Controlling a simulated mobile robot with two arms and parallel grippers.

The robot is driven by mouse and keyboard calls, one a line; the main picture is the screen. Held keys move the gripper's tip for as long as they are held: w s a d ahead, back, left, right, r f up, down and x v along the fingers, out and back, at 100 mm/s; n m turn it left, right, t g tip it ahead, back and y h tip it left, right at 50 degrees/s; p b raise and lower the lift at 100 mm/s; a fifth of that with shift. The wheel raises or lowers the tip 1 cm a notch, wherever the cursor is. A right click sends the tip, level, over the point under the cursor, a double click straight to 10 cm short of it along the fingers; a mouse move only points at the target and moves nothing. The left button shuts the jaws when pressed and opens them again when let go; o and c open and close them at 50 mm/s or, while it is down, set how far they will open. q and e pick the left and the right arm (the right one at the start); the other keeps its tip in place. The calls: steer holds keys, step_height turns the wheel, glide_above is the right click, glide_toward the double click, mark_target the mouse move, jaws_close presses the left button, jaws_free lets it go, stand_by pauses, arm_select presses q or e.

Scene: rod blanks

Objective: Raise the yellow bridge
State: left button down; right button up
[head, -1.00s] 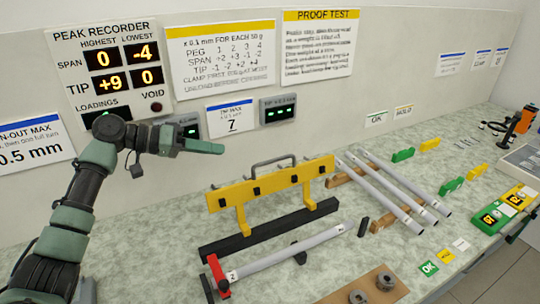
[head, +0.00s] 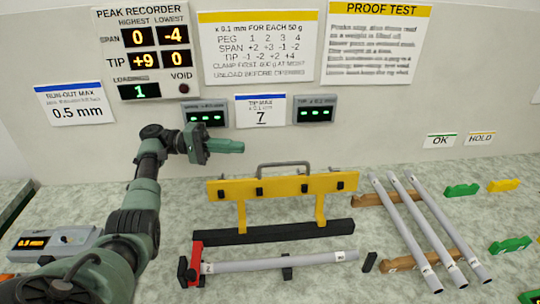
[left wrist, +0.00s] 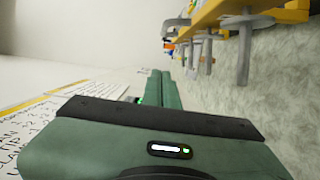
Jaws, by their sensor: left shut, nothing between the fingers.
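The yellow bridge (head: 283,186) stands upright on a black base bar (head: 272,239) in the head view, with a grey handle (head: 285,165) on top and several dark pegs along its front. It also shows in the left wrist view (left wrist: 204,17), at the top right. My left gripper (head: 238,146) is shut and empty, above and to the left of the handle, apart from it. A grey rod (head: 275,261) lies in front of the bridge, its left end at a red clamp (head: 195,266). My right gripper is not in view.
Several grey rods (head: 407,230) lie on wooden rests to the right. A run-out gauge box (head: 55,243) with an orange display stands at left. The peak recorder (head: 141,52) and signs are on the back wall. Green and yellow tags (head: 461,190) lie at right.

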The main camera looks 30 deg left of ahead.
arm_select(q)
steer(key=d+p, duration=0.5)
steer(key=d, duration=0.4)
steer(key=shift+d, duration=0.35)
